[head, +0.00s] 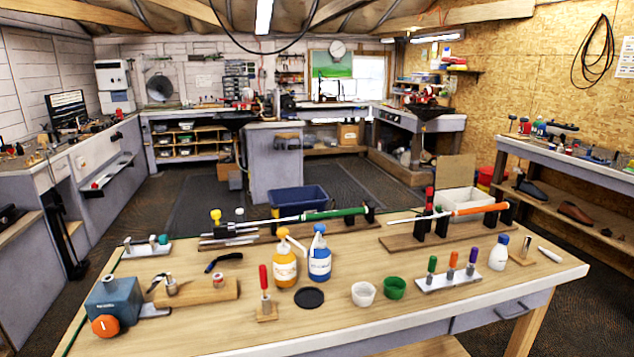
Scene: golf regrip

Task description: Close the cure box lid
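A white open-topped box (462,202), which looks like the cure box, stands at the right part of the workbench's far edge. A flat tan panel (456,168) stands upright at its back and looks like its raised lid; I cannot see a hinge. The box's lower front is partly hidden by the golf club with the orange grip (474,209) and its black stands. Neither of my grippers shows in the head view.
The wooden workbench (420,322) holds several bottles, cups and tools. A second club with a green grip (335,213) rests on stands at left of the box. A blue bin (298,199) is beyond the bench.

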